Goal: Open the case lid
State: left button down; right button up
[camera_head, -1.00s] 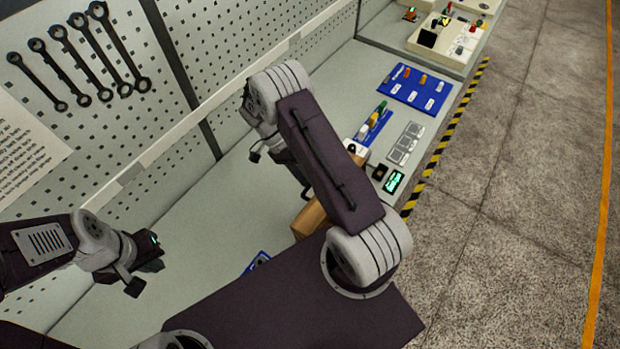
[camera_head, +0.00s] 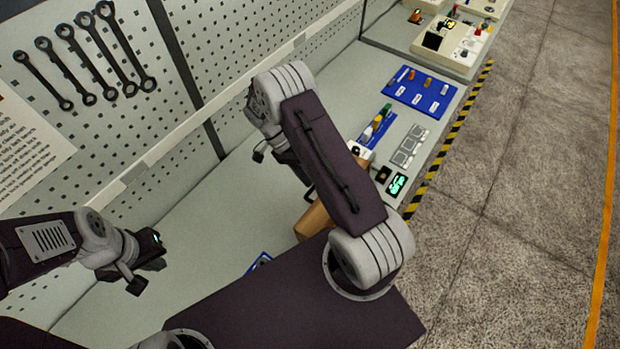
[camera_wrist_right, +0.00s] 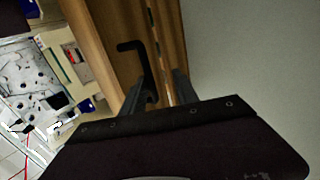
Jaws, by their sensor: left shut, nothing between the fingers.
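A brown wooden case (camera_head: 314,222) lies on the bench, mostly hidden behind my right arm in the head view. In the right wrist view its brown wood (camera_wrist_right: 105,28) fills the upper middle, with a seam-like metallic strip running along it. A dark L-shaped piece shows against the wood; I cannot tell whether it belongs to the case. My right gripper (camera_wrist_right: 160,92) is at the wood, its dark fingers apart on either side of the strip; whether they grip anything is unclear. My left gripper (camera_head: 150,265) is shut and empty over the bench at lower left, away from the case.
A blue board (camera_head: 422,92) with small parts, a second blue board with coloured pieces (camera_head: 377,127) and a lit display (camera_head: 397,184) lie right of the case. Wrenches (camera_head: 88,58) hang on the pegboard. The bench between my arms is mostly clear.

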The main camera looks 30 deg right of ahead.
jog(key=b+v, duration=0.3)
jog(key=v, duration=0.6)
jog(key=shift+b, duration=0.35)
